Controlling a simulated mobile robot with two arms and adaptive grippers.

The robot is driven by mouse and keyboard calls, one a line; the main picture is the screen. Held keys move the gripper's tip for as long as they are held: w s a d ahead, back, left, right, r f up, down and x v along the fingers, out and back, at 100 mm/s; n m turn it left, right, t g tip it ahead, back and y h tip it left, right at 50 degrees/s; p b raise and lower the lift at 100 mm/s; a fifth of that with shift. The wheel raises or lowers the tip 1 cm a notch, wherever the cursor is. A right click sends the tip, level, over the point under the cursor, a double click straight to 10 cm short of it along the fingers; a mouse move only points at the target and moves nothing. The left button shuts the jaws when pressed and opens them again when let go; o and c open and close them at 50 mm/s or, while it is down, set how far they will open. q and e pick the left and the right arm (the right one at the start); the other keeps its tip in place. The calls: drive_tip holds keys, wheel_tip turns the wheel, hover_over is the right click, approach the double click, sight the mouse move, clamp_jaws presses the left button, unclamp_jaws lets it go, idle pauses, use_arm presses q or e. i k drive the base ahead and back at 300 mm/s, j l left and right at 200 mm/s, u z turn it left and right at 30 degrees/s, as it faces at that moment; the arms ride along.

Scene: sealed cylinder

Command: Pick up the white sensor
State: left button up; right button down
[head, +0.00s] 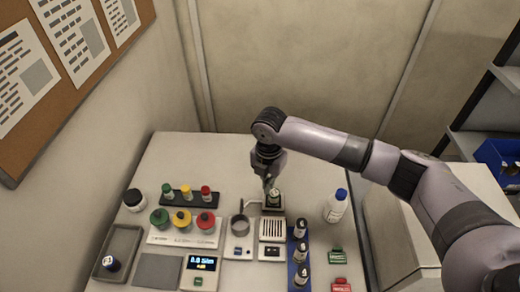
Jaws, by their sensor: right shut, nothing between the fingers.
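My right arm comes in from the right, and its gripper (268,184) points down over the back middle of the table. It is shut and empty. Its tips are just above or beside a small pale piece (274,197) on a dark square base (273,210); I cannot tell whether they touch. This pale piece may be the white sensor, but it is too small to be sure. A white box with a slotted top (272,229) stands just in front of it. My left gripper is not in view.
A white bottle with a blue cap (336,206) stands to the right. A blue rack (299,274) holds dark-capped vials. Red, yellow and green knobs (181,219), a display box (201,264) and a grey tray (115,253) fill the left.

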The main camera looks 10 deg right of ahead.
sight(301, 249)
drive_tip(key=k, duration=1.5)
